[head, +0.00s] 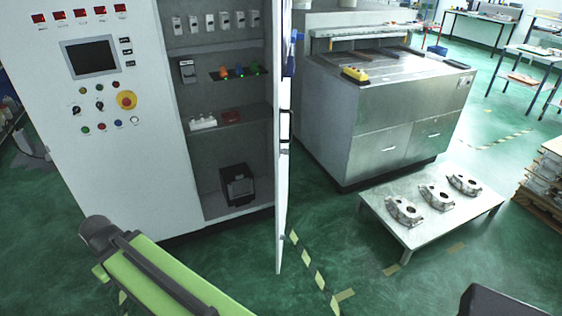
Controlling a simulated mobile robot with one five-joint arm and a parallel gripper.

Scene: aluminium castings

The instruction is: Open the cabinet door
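The white control cabinet (115,180) stands at the left of the head view. Its door (284,190) is swung open and shows nearly edge-on, sticking out towards me at the right side of the opening. A blue and dark fitting, perhaps the latch or handle (289,55), shows on the door's edge. The grey interior (225,150) is exposed, with several switches, coloured connectors and a black box (238,185). My green arm crosses the lower left in front of the cabinet. My gripper cannot be made out in this view.
A metal machine (385,110) stands behind the door to the right. A low metal table (440,228) with 3 castings (405,211) is in front of it. Stacked material on a pallet (540,180) is at the right edge. Green floor is clear between the door and the low table.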

